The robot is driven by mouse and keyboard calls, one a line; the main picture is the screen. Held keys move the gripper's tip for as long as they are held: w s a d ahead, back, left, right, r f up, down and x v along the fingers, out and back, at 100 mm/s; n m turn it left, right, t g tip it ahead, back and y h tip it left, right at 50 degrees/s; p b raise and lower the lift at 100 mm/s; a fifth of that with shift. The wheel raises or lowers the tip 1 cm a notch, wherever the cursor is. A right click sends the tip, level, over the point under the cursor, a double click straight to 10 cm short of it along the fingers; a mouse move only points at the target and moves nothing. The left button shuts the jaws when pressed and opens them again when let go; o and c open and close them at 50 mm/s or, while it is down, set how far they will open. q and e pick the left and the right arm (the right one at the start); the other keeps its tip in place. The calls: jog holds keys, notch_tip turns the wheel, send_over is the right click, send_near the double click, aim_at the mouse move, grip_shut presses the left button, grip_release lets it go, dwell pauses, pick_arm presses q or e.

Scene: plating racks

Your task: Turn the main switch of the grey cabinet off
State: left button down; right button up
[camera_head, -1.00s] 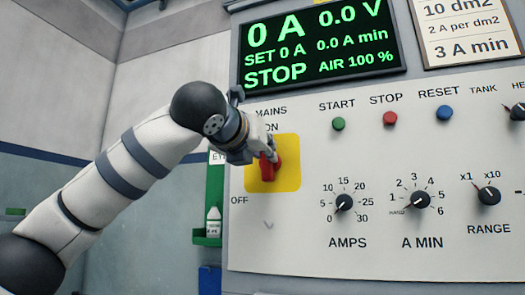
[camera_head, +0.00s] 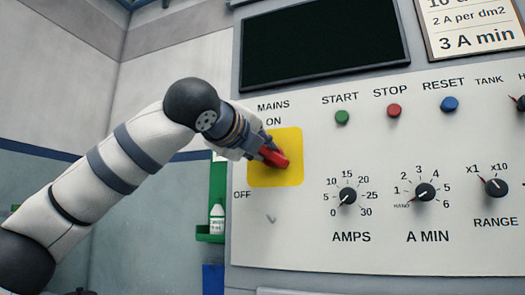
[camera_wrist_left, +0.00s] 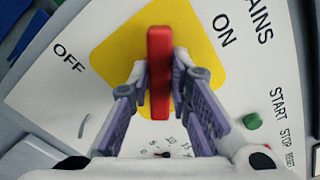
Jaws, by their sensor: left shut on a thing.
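The main switch is a red handle (camera_head: 277,160) on a yellow square plate (camera_head: 290,175) on the grey cabinet's panel (camera_head: 300,255). MAINS and ON are printed above the plate, OFF at its lower left. The handle lies aslant, from upper left to lower right. My left gripper (camera_head: 268,151) is shut on it from the left side. In the left wrist view the red handle (camera_wrist_left: 159,95) stands between the purple-padded fingers of my left gripper (camera_wrist_left: 160,72), with OFF to the left and ON to the right. My right gripper is in neither view.
The display (camera_head: 320,45) above is dark. Green START (camera_head: 342,117), red STOP (camera_head: 394,111) and blue RESET (camera_head: 449,104) buttons sit right of the switch, with the AMPS knob (camera_head: 347,196) below. A white bottle (camera_head: 216,218) stands on a green shelf at the left.

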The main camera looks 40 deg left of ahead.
pick_arm(q)
jog(key=n+b, duration=0.1)
jog(key=n, duration=0.1)
jog(key=f+n+b, duration=0.1)
jog(key=n, duration=0.1)
jog(key=shift+w+a, duration=0.1)
jog(key=shift+a, duration=0.05)
jog(key=shift+n+b, duration=0.65)
jog(key=shift+n, duration=0.75)
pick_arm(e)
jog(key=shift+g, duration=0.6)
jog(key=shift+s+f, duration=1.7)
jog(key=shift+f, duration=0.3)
pick_arm(q)
jog(key=shift+r, duration=0.1)
jog(key=c, duration=1.5)
grip_release()
jog(key=v, duration=1.2)
